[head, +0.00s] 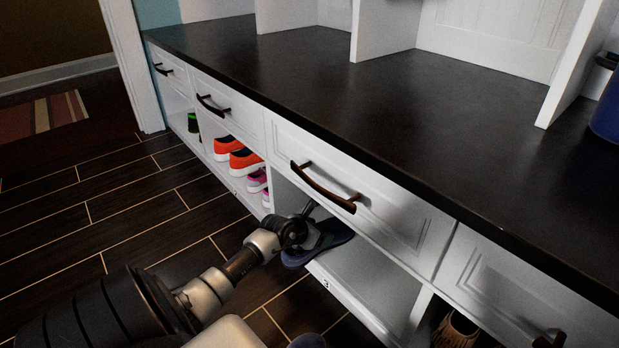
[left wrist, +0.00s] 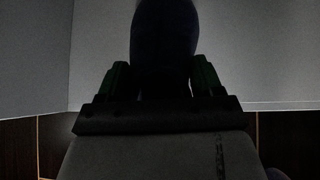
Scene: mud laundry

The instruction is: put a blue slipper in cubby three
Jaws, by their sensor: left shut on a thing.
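A blue slipper (head: 318,244) is held by my left gripper (head: 308,232), at the mouth of the open cubby marked 3 (head: 365,280). In the left wrist view the dark slipper (left wrist: 165,40) stands between the two fingers of the gripper (left wrist: 163,85), which are shut on it. In the head view the slipper's far part reaches over the cubby floor and its near end sticks out past the front edge. I cannot tell whether it touches the floor. At the bottom of the head view a dark blue rounded shape (head: 307,341) is partly cut off. My right gripper is not in view.
Orange shoes (head: 238,154) and pink shoes (head: 257,182) sit in the cubby to the left. A brown item (head: 456,329) is in the cubby to the right. A drawer with a dark handle (head: 322,188) is just above cubby three. The bench top (head: 330,90) is mostly clear.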

